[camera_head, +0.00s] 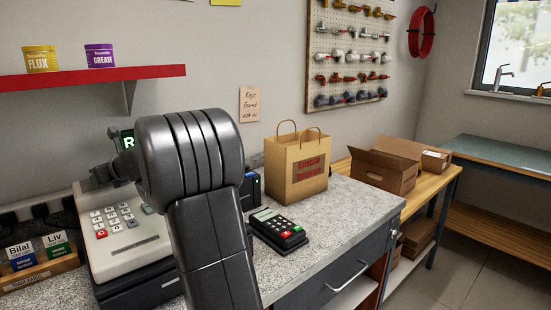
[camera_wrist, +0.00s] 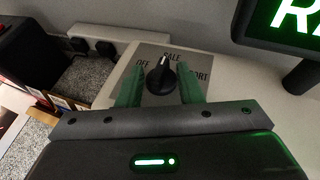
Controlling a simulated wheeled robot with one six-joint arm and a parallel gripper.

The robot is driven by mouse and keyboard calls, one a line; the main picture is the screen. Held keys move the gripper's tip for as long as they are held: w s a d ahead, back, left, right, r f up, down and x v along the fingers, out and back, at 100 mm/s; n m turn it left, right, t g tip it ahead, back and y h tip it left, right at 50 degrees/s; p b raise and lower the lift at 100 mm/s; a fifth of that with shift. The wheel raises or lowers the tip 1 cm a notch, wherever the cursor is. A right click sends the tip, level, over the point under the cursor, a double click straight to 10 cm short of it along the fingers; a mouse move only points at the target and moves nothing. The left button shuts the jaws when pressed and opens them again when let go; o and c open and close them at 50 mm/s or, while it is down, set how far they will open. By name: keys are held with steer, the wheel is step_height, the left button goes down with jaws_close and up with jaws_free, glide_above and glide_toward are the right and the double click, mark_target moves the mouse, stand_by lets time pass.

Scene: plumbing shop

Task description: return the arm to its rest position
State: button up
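My gripper (camera_wrist: 160,82) is open in the wrist view. Its two green fingers stand apart on either side of a black rotary knob (camera_wrist: 160,76), with gaps between finger and knob. The knob sits on a grey plate marked OFF, SALE and a partly hidden word ending in ORT. Its white mark points up towards SALE. In the head view my arm (camera_head: 205,200) is raised in front of the cash register (camera_head: 130,245). The arm hides part of the register, and the gripper's fingers cannot be made out there.
A card terminal (camera_head: 278,229) and a paper bag (camera_head: 297,170) stand on the counter (camera_head: 345,215) right of my arm. A red shelf (camera_head: 95,77) with tins is above left. Open cardboard boxes (camera_head: 384,170) are on the wooden bench. A green-lit display (camera_wrist: 290,20) stands close at the wrist view's right.

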steer(key=shift+w+d+r+n+g+y+p, duration=0.15)
steer(key=shift+n+g+y+p, duration=0.15)
steer(key=shift+n+g, duration=0.4)
steer(key=shift+w+f+n+g+y+p, duration=0.15)
steer(key=shift+n+g+p, duration=0.2)
steer(key=shift+n+g, duration=0.35)
steer(key=shift+w+d+r+n+g+y+p, duration=0.15)
steer(key=shift+n+g+y+p, duration=0.25)
steer(key=shift+g, duration=0.5)
steer(key=shift+w+a+r+n+g+p, duration=0.1)
steer(key=shift+w+n+g+p, duration=0.1)
steer(key=shift+n+g+p, duration=0.85)
steer(key=shift+w+n+g+p, duration=0.1)
steer(key=shift+n+g+p, duration=0.65)
steer(key=shift+p, duration=0.2)
steer(key=shift+f+n+g, duration=0.2)
steer(key=shift+n+g, duration=0.1)
steer(key=shift+g, duration=0.1)
steer(key=shift+r, duration=0.1)
